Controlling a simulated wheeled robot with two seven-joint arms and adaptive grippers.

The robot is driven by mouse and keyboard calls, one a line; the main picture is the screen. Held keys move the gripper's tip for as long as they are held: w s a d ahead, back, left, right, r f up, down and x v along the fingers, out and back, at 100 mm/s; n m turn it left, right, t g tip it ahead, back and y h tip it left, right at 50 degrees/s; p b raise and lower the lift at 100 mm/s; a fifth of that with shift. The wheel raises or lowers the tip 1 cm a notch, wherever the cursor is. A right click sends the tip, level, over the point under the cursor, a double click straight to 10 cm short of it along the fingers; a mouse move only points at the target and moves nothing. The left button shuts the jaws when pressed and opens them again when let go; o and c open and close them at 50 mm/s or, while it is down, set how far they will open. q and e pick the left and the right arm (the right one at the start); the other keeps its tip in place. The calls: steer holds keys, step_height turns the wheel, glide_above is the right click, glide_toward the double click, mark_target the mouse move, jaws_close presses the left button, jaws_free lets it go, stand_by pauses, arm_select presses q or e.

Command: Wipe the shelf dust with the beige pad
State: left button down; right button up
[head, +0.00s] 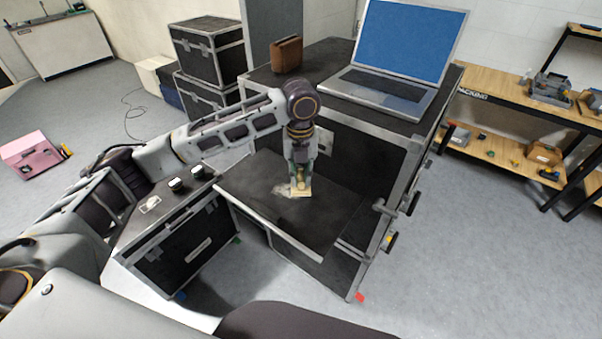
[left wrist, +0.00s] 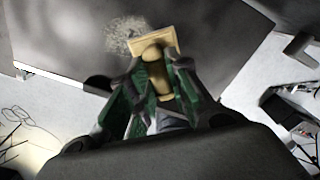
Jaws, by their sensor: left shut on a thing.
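The beige pad (head: 301,193) is held by its rounded handle in my left gripper (head: 300,172), which is shut on it. The pad also shows in the left wrist view (left wrist: 152,40), with the handle between the green-lined fingers (left wrist: 153,85). The pad is at the dark shelf (head: 262,180) of the black case; whether it touches the surface I cannot tell. A pale grey dust patch (head: 284,190) lies on the shelf just left of the pad. In the left wrist view the dust (left wrist: 122,36) is beside and behind the pad. My right gripper is not in view.
An open laptop (head: 385,85) and a brown box (head: 286,54) stand on the case top above the shelf. A smaller black case (head: 185,240) with two small dark round items stands at left. Stacked cases (head: 207,50) are behind. A wooden workbench (head: 520,108) is at right.

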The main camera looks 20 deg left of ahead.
arm_select(q)
steer(key=shift+a+f, duration=0.1)
steer(key=shift+f, duration=2.05)
steer(key=shift+f+b, duration=0.3)
steer(key=shift+f, duration=0.6)
steer(key=shift+w+a, duration=0.1)
steer(key=shift+w+a+r+p, duration=0.1)
steer(key=shift+w+a+p, duration=0.2)
steer(key=shift+a, duration=0.45)
steer(key=shift+w+a, duration=0.15)
steer(key=shift+a, duration=0.35)
steer(key=shift+w+a, duration=0.15)
steer(key=shift+a, duration=0.35)
steer(key=shift+a, duration=0.1)
steer(key=shift+w+a, duration=0.35)
steer(key=shift+a, duration=0.55)
steer(key=shift+w+a, duration=0.3)
steer(key=shift+a, duration=0.6)
